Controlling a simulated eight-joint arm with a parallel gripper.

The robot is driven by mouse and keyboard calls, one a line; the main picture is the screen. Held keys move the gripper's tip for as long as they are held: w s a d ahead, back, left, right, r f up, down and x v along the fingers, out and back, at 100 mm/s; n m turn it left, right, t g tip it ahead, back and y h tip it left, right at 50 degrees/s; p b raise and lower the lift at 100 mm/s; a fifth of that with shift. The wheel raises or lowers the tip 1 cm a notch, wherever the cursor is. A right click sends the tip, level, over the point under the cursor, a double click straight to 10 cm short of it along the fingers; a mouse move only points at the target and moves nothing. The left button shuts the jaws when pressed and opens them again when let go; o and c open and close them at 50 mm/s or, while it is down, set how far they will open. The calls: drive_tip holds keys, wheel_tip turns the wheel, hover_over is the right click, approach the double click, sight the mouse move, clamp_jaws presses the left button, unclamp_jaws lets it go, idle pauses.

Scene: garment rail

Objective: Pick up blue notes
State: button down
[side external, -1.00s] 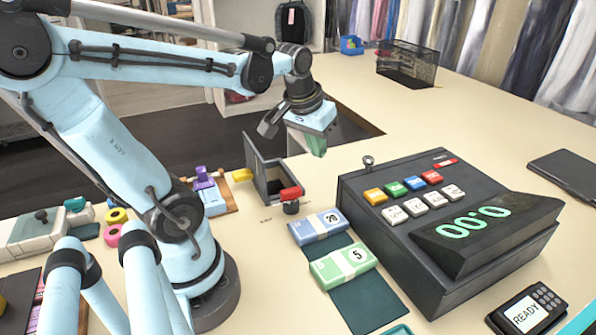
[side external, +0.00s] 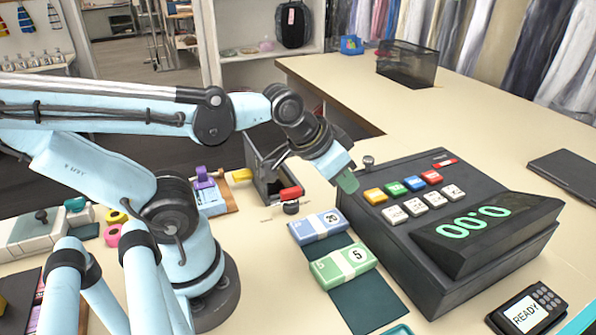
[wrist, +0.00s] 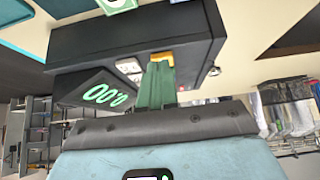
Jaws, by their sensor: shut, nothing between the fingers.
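The blue notes (side external: 318,226) are a banded bundle marked 20. They lie on a dark green mat (side external: 367,304) left of the cash register, behind a green bundle marked 5 (side external: 343,265). My gripper (side external: 347,181) is above and behind the blue notes, beside the register's back left corner, with its green fingers tilted down. It is shut and empty, apart from the notes. In the wrist view my green fingers (wrist: 156,86) are together in front of the register. Part of a green bundle (wrist: 118,4) shows at that view's top edge.
A card reader (side external: 527,312) is at the front right. The back right tabletop is mostly clear.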

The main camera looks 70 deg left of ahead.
drive_tip(key=c, duration=1.8)
unclamp_jaws()
drive_tip(key=shift+c, duration=0.2)
drive_tip(key=o, duration=1.7)
drive_tip(key=g, duration=0.7)
hover_over(319, 223)
drive_tip(key=f, duration=0.1)
drive_tip(key=shift+w+a+f, duration=0.15)
drive_tip(key=shift+a+f, duration=0.05)
drive_tip(key=shift+f, duration=1.5)
drive_tip(key=shift+w+a+f, duration=0.1)
drive_tip(key=shift+a+f, duration=0.05)
drive_tip(key=shift+f, duration=1.5)
drive_tip(key=shift+s+d+f, duration=0.15)
drive_tip(key=shift+f, duration=1.25)
drive_tip(key=shift+s+d+f, duration=0.1)
drive_tip(key=shift+d+f, duration=0.05)
drive_tip(key=shift+f, duration=1.25)
